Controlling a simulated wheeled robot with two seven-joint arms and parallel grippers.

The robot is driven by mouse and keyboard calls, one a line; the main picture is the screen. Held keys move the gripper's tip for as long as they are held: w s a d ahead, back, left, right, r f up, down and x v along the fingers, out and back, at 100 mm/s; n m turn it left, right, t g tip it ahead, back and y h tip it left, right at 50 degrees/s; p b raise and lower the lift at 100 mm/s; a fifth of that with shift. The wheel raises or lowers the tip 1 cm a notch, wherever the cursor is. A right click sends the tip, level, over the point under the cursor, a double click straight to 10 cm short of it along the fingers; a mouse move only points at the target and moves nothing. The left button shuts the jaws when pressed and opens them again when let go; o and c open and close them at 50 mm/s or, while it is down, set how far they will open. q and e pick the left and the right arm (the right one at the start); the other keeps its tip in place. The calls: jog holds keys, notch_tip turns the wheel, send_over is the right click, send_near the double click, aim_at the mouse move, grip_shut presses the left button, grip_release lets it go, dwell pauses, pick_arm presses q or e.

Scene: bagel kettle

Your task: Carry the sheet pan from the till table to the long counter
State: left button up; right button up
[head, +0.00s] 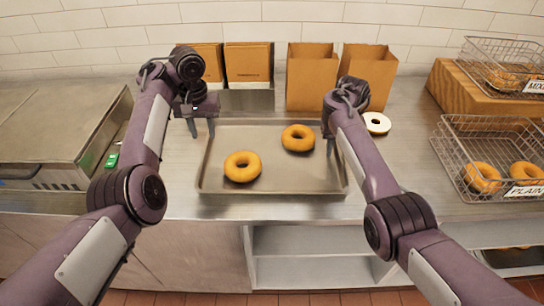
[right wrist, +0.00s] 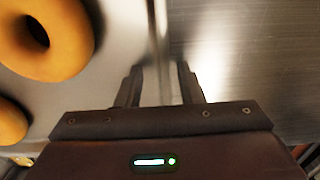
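The sheet pan (head: 270,183) is a shallow grey metal tray lying flat on a steel worktop (head: 410,185). Two bagels lie in it, a front-left bagel (head: 235,175) and a back-right bagel (head: 305,145). My left gripper (head: 202,130) is at the pan's back-left edge, fingers apart, seemingly one on each side of the rim. My right gripper (right wrist: 158,80) is at the pan's right rim (right wrist: 158,25), fingers apart with the rim between them and a gap visible. In the head view my right forearm partly hides that gripper and rim.
Brown paper bags (head: 312,80) stand behind the pan. A white ring-shaped item (head: 377,123) lies to its right. Wire baskets of bagels, one labelled PLAIN (head: 525,190), stand at right. A steel appliance (head: 60,125) stands at left. Open shelves (head: 310,240) are below the worktop.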

notch_tip(320, 180, up, 12)
dwell(0.6)
dwell(0.5)
